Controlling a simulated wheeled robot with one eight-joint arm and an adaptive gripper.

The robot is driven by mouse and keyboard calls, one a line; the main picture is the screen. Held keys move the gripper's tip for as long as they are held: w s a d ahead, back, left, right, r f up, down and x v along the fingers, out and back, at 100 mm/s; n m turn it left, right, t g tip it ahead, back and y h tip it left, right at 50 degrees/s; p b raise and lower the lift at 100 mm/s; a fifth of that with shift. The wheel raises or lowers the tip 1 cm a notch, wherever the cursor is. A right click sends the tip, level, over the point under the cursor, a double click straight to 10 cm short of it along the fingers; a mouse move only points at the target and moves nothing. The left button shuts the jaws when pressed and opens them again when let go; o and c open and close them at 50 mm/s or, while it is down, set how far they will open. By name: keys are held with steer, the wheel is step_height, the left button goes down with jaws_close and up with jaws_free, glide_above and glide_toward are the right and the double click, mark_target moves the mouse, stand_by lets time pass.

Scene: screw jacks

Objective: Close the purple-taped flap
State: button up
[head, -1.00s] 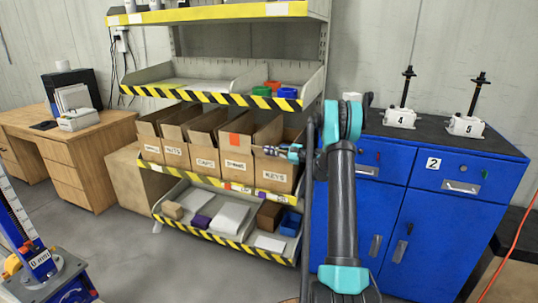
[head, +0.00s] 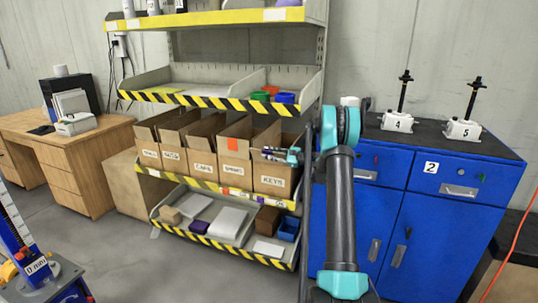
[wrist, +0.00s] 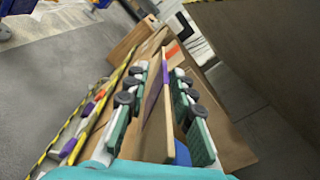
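A cardboard flap (wrist: 155,115) with a purple strip along its edge stands up between my gripper's fingers in the wrist view. My gripper (wrist: 161,72) is open, with one green-padded finger on each side of the flap. A gap shows on at least one side, and I cannot tell whether either finger touches it. In the head view my gripper (head: 295,155) is over the opening of the KEYS box (head: 271,179), the rightmost carton in the row. The purple tape is too small to make out clearly there.
Several open cartons, including the SPRINGS box (head: 234,170) and CAPS box (head: 203,166), stand close together to the left. A shelf with bins (head: 190,97) is above, and a lower shelf (head: 228,222) below. A blue cabinet (head: 400,215) stands right.

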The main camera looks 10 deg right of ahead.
steer(key=v, duration=1.2)
